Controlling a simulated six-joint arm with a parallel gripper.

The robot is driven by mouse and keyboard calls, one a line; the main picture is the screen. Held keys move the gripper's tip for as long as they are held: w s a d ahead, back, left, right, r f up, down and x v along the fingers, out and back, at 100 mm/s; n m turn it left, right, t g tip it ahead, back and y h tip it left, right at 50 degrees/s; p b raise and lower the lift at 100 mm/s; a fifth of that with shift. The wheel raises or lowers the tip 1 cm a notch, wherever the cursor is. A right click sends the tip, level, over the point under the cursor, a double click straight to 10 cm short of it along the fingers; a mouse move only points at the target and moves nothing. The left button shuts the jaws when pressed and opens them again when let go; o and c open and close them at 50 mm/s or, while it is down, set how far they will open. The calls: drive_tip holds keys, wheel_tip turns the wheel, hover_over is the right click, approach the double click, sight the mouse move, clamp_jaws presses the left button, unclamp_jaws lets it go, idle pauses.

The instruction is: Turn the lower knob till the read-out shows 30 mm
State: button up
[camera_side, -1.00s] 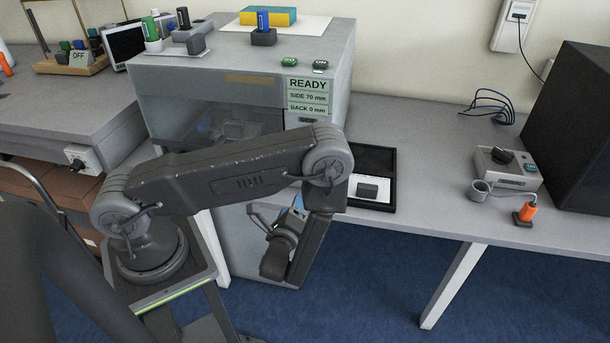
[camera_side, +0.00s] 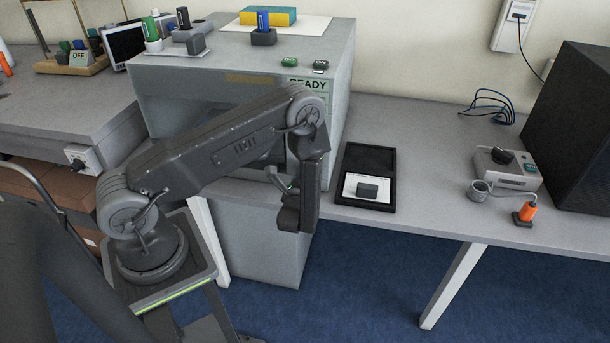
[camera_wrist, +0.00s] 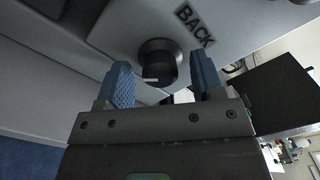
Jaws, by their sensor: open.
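A dark round knob (camera_wrist: 157,62) with a white pointer mark shows in the wrist view, on a grey panel beside the word BACK. My gripper (camera_wrist: 161,68) is open, with its two blue ribbed fingers on either side of the knob. I cannot tell whether they touch it. In the side view my gripper (camera_side: 280,178) is at the front of the grey cabinet, mostly behind my arm. The read-out (camera_side: 308,84) on the cabinet front is mostly hidden by my arm. Only part of READY shows, so its millimetre values cannot be read.
Green and black buttons (camera_side: 319,66) sit on the cabinet top edge. An open black case (camera_side: 392,160) lies on the bench right of the cabinet. A grey control box (camera_side: 512,176) and an orange-handled plug (camera_side: 528,209) stand further right.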

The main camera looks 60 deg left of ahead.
drive_tip(key=c, duration=0.9)
drive_tip(key=shift+m, duration=0.3)
